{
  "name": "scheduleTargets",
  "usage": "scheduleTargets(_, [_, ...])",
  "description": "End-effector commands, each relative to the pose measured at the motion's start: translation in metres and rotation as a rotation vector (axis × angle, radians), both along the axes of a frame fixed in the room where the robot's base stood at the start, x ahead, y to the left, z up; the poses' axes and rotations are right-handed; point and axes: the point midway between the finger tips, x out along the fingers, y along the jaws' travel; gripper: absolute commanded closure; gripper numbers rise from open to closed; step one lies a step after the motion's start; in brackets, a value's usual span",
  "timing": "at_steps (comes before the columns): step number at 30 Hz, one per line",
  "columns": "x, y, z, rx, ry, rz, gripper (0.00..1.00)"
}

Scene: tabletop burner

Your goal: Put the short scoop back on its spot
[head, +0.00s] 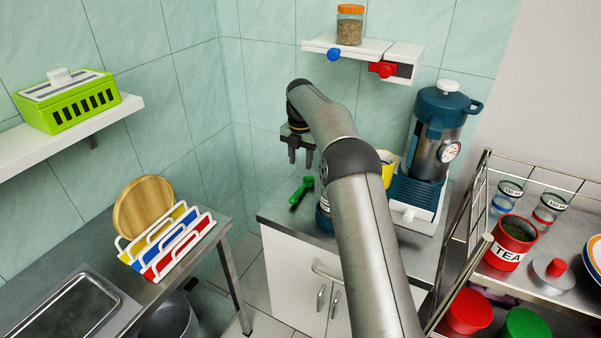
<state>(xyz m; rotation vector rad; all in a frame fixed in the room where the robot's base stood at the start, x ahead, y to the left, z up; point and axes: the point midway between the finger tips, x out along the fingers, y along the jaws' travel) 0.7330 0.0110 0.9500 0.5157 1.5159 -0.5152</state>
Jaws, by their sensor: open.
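A small green long-handled object (301,190), which looks like the short scoop, is at the left part of the metal counter (278,212). It is too small to make out its head clearly. My gripper (301,158) is open above it in the picture, fingers pointing down, with nothing between them. The gripper appears apart from the green object. I cannot tell which place is the scoop's spot. My own arm hides the middle of the counter.
A blue-based container (323,217) stands beside the green object, partly behind my arm. A yellow cup (388,168) and a blue coffee machine (432,140) stand to the right. A shelf with a jar (350,26) is above. A wire rack (476,200) stands at right.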

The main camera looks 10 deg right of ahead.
Motion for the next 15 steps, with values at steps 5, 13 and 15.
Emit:
scheduleTargets(5, [0.0,0.0,0.015,0.0,0.0,0.001,0.6])
scheduleTargets(13, [-0.016,0.005,0.035,-0.006,-0.003,-0.115,0.6])
scheduleTargets(15, [-0.034,0.008,0.05,-0.013,-0.009,-0.244,0.6])
